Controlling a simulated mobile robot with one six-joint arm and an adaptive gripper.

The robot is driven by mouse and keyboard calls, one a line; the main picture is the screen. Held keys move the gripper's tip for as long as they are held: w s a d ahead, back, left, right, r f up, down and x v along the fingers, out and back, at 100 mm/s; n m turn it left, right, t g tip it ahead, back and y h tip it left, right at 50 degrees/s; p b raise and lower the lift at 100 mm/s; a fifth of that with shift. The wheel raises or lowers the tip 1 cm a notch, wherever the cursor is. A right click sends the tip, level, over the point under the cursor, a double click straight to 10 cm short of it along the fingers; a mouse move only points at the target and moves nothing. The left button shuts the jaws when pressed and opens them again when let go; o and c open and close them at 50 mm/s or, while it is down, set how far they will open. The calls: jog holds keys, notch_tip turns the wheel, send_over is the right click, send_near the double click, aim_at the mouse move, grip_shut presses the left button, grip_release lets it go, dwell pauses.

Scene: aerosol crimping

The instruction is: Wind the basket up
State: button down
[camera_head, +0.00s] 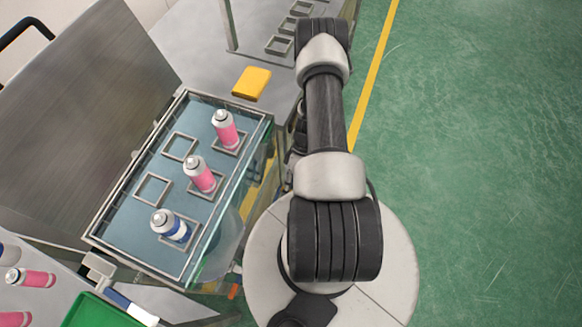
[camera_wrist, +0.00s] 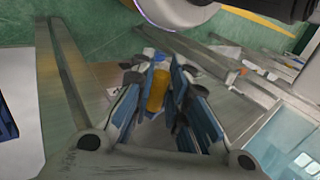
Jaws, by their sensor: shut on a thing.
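In the head view the basket (camera_head: 143,228) is a shallow blue-floored tray with a metal rim and square cells, in a glass-walled bath. Two pink cans (camera_head: 201,175) and one blue can (camera_head: 171,226) stand in it. My gripper (camera_wrist: 158,78) is hidden behind my arm in the head view. In the wrist view its blue-padded fingers are shut on a yellow-orange handle (camera_wrist: 157,92), which lies between them. The handle's link to the basket is hidden.
A yellow block (camera_head: 252,83) lies on the metal bench behind the bath. A green tray (camera_head: 98,313) and lying pink cans (camera_head: 31,278) are at bottom left. An upright metal panel (camera_head: 80,100) stands left. The green floor (camera_head: 470,170) at right is clear.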

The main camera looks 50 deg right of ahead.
jog(key=shift+w+d+f, duration=0.2)
jog(key=shift+d+f, duration=0.1)
jog(key=shift+d, duration=0.1)
jog(key=c, duration=1.8)
grip_release()
jog(key=shift+o, duration=1.2)
jog(key=shift+a, duration=0.15)
jog(key=shift+s, duration=0.1)
jog(key=w+d+r, duration=0.2)
jog(key=d, duration=0.5)
jog(key=w+d+r, duration=0.2)
jog(key=w+d, duration=0.1)
jog(key=d, duration=0.4)
jog(key=shift+d, duration=0.15)
jog(key=shift+w, duration=0.1)
